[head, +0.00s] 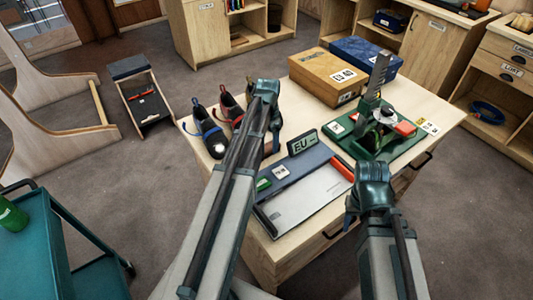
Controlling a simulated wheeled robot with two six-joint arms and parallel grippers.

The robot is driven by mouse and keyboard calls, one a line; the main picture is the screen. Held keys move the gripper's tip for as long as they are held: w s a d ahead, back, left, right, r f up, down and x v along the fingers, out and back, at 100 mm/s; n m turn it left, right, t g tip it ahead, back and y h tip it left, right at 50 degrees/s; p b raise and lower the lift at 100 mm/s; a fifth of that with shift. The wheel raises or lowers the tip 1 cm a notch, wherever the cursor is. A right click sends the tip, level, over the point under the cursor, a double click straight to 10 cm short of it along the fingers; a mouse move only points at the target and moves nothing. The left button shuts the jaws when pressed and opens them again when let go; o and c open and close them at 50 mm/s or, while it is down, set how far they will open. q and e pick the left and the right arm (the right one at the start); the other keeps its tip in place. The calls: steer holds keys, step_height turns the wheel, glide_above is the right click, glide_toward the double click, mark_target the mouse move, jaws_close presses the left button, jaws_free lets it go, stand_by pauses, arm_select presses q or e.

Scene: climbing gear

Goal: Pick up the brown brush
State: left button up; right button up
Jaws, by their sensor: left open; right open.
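I cannot make out a brown brush in the head view. My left gripper (274,143) is at the end of the arm that reaches over the wooden table (297,84), just right of the shoes. It is open and its fingers are mostly hidden by the arm. My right gripper (351,217) is open near the table's front edge, right of the grey tray (305,200). No object shows in either gripper.
A teal cart (55,240) stands left. Shelves stand behind.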

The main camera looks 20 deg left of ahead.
mark_target(266, 147)
arm_select(q)
steer(key=f+b, duration=0.3)
steer(key=f, duration=0.1)
steer(key=shift+a, duration=0.25)
steer(key=shift+r, duration=0.1)
jaws_close()
